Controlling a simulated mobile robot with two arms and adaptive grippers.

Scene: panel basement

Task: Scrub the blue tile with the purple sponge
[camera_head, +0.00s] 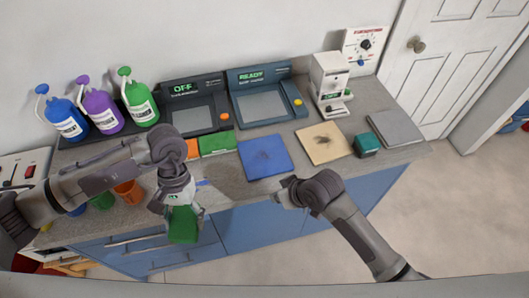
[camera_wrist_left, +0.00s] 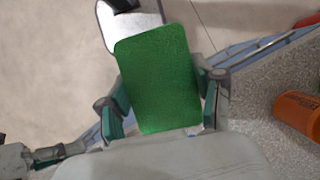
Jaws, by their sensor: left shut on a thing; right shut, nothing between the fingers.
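The blue tile (camera_head: 265,157) lies flat on the grey counter, near its front edge, with a darker patch on it. My left gripper (camera_head: 183,207) is shut on a green sponge (camera_head: 183,226), held in front of the counter's edge, left of the blue tile. In the left wrist view the green sponge (camera_wrist_left: 160,78) sits between the fingers of the left gripper (camera_wrist_left: 165,100). My right gripper (camera_head: 283,194) is shut and empty, just in front of and below the blue tile. I cannot make out a purple sponge in either view.
A beige stained tile (camera_head: 324,144), a teal block (camera_head: 367,145) and a grey slab (camera_head: 396,127) lie to the right. Orange (camera_head: 194,148) and green (camera_head: 217,143) pieces lie left of the blue tile. Devices and bottles line the back.

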